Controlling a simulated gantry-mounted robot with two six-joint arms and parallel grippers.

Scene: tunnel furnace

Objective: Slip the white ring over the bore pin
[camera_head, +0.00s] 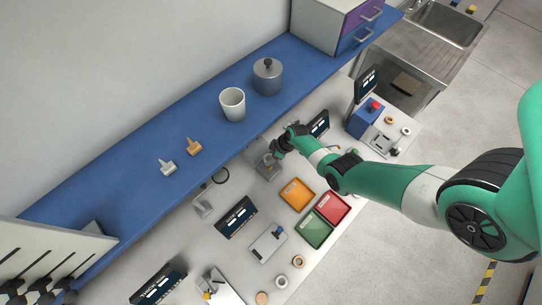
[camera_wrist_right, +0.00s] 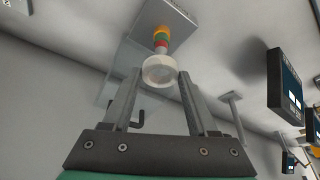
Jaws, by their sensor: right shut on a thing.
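My right gripper (camera_head: 279,152) is over the far side of the bench, beside a small grey device (camera_head: 262,163). In the right wrist view its two fingers (camera_wrist_right: 158,88) are shut on the white ring (camera_wrist_right: 159,70), held at the fingertips with its open face partly toward the camera. I cannot tell whether ring and post touch. No bore pin can be made out for certain; the gripper hides part of the device in the head view. My left gripper is not in view.
A blue shelf (camera_head: 120,205) with a white cup (camera_head: 232,104) and a lidded pot (camera_head: 267,77) runs behind the bench. Orange (camera_head: 297,195), red (camera_head: 333,208) and green (camera_head: 313,230) trays lie in front of the gripper. A dark display (camera_head: 236,217) stands left of them.

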